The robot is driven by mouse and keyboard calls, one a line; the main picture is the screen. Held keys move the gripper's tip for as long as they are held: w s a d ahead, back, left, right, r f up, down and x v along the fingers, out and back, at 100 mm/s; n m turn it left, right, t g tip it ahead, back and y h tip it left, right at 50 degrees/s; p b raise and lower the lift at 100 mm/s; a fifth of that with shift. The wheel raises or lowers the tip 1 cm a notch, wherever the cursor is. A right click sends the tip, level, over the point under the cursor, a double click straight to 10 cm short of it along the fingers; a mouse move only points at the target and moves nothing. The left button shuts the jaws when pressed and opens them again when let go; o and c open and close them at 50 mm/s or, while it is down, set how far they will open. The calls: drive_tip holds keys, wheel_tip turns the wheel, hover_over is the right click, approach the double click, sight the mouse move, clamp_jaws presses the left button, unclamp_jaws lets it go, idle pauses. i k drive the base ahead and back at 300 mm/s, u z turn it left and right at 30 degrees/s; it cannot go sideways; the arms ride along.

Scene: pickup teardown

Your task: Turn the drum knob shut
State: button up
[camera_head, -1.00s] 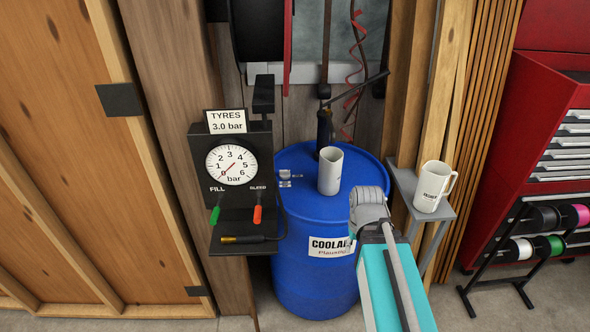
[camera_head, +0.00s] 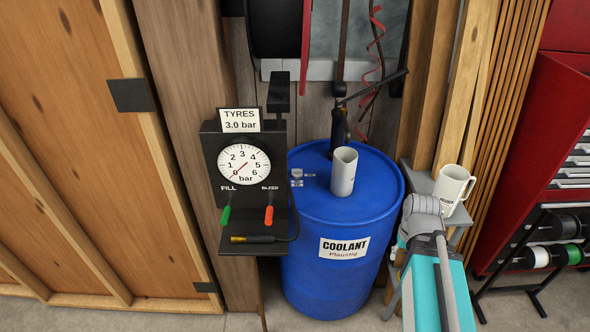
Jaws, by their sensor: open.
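The blue drum (camera_head: 330,285) stands upright against the back wall, with a COOLANT label (camera_head: 344,248) on its front. A small grey metal fitting (camera_head: 297,175) sits on the left of its lid; it may be the knob, but it is too small to tell how it is turned. A black hand pump (camera_head: 339,130) rises from the back of the lid. My arm (camera_head: 438,275) reaches up at the lower right, beside the drum. My gripper's fingers do not show; they are hidden or out of frame.
A white cylinder (camera_head: 343,172) stands on the drum lid. A black tyre gauge panel (camera_head: 210,165) with a hose shelf stands close at the left. A white mug (camera_head: 452,186) sits on a small grey stand at the right, behind my arm. A spool rack (camera_head: 530,285) stands farther right.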

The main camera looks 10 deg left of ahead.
sight(296, 173)
drive_tip(key=z, duration=0.1)
drive_tip(key=i, duration=0.85)
drive_tip(key=u, duration=0.6)
